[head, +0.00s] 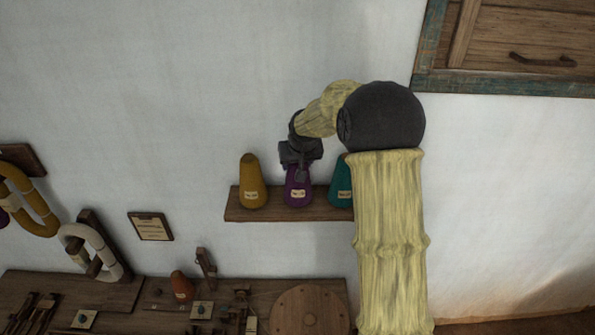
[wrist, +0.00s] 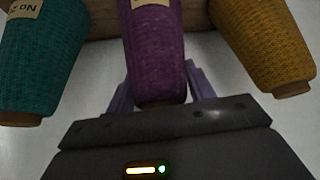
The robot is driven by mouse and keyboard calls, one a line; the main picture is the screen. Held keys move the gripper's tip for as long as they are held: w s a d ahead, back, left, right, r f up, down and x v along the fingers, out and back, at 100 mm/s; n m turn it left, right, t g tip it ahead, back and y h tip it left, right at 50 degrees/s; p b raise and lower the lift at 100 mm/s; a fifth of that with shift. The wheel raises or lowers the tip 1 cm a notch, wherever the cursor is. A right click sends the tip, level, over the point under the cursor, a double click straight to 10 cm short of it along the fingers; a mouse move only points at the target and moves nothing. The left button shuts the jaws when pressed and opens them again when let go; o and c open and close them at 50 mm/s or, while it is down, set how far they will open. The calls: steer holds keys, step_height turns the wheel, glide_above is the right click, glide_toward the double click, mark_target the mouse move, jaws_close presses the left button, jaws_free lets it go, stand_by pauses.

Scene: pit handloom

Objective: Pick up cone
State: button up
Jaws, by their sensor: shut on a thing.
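A purple yarn cone (head: 298,189) with a pale label stands at the middle of a small wall shelf (head: 285,214). My gripper (head: 300,170) reaches it from above and is shut on its upper part. In the wrist view the purple cone (wrist: 155,50) lies between the two fingers of my gripper (wrist: 160,90), its narrow end toward the palm. The cone appears to be still on the shelf; its base contact is hard to make out.
A mustard cone (head: 251,182) stands left of it and a teal cone (head: 342,182), partly hidden by my arm, stands right. Below is a bench (head: 120,292) with tools and a red-brown cone (head: 182,286). A wooden cabinet (head: 530,35) hangs upper right.

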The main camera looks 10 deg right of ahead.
step_height(320, 180, up, 10)
steer(key=b, duration=0.3)
steer(key=shift+f+b, duration=0.15)
steer(key=shift+b, duration=0.2)
